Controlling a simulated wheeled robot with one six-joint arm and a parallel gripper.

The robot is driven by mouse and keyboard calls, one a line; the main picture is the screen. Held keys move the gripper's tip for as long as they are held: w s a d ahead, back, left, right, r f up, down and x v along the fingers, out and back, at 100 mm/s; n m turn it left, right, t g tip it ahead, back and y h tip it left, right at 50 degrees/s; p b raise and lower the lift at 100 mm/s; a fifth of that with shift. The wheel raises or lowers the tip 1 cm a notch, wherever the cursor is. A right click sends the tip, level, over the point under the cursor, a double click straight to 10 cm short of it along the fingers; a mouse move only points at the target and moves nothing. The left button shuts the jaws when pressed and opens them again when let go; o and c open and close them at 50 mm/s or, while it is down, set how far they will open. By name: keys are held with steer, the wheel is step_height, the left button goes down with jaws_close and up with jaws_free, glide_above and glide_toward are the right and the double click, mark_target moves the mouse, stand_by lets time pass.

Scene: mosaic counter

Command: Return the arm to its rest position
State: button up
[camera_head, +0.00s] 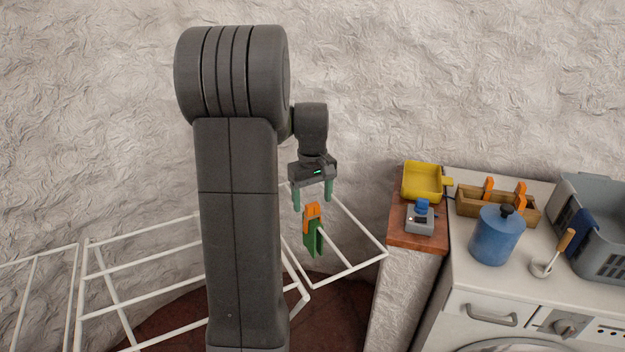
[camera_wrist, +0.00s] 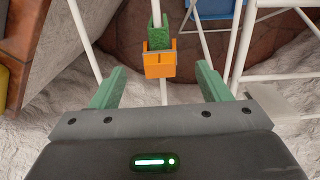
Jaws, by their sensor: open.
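My gripper (camera_head: 312,196) has green fingers and hangs from my dark grey arm, pointing down over the white drying rack. Its fingers are apart with nothing between them, and they also show in the wrist view (camera_wrist: 160,88). Just below the fingertips, an orange clip (camera_head: 312,212) with a green piece (camera_head: 313,240) under it sits on a rack bar. In the wrist view the orange clip (camera_wrist: 159,62) and green piece (camera_wrist: 159,33) are on a white bar, ahead of the open fingers and apart from them.
The white rack (camera_head: 345,268) spreads below my arm. At right, a wooden-topped ledge (camera_head: 402,238) holds a yellow tray (camera_head: 423,197) and a grey device (camera_head: 420,222). A white washing machine (camera_head: 470,290) carries a blue canister (camera_head: 495,240), wooden caddy (camera_head: 500,205) and grey basket (camera_head: 608,265).

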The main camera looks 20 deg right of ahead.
mark_target(313, 205)
step_height(313, 205, up, 6)
steer(key=shift+r, duration=0.25)
steer(key=shift+f, duration=0.1)
step_height(313, 205, down, 14)
steer(key=shift+w+r+p, duration=0.1)
steer(key=shift+r+p, duration=0.5)
steer(key=shift+r, duration=0.6)
